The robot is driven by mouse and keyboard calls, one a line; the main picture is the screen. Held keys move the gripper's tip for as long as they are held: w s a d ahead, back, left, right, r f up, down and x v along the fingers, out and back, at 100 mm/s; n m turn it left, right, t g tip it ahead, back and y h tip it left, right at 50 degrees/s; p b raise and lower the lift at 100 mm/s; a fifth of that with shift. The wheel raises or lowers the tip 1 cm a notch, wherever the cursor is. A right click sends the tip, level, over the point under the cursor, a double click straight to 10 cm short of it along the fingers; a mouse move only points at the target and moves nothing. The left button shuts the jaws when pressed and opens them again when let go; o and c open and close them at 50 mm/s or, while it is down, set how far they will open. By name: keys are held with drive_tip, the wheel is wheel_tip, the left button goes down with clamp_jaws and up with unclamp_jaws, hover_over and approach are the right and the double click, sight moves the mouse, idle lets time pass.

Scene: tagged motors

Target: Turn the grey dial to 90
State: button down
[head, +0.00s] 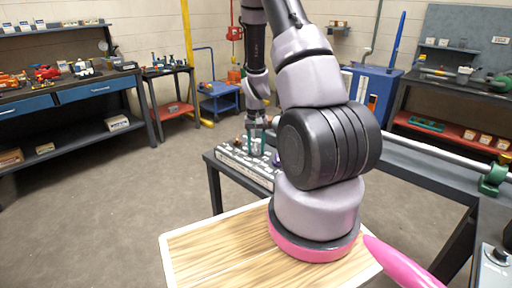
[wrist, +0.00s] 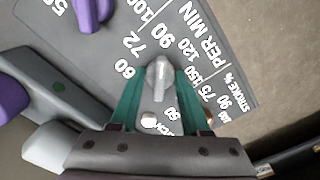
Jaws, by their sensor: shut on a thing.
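The grey dial (wrist: 158,82) stands on a dark grey panel (wrist: 50,42) with white printed numbers, seen in the wrist view. My gripper (wrist: 160,72) has its teal fingers on either side of the dial and is shut on it. Numbers including 60, 72, 90 and 120 are printed beyond the dial; which one it points to I cannot tell. Part of the dial and some print near it are hidden by the fingers. In the head view my gripper (head: 256,142) is down at the panel on a table; the dial is too small to make out there.
A purple dial (wrist: 92,14) sits on the same panel, up and left of the grey one. Another purple part (wrist: 12,98) is at the left edge of the wrist view. A wooden-topped surface (head: 200,255) lies nearer in the head view. Open floor lies left.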

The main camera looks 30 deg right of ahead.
sight(256, 146)
drive_tip(key=shift+c, duration=1.9)
unclamp_jaws()
wheel_tip(256, 146, up, 11)
drive_tip(key=shift+f, duration=0.1)
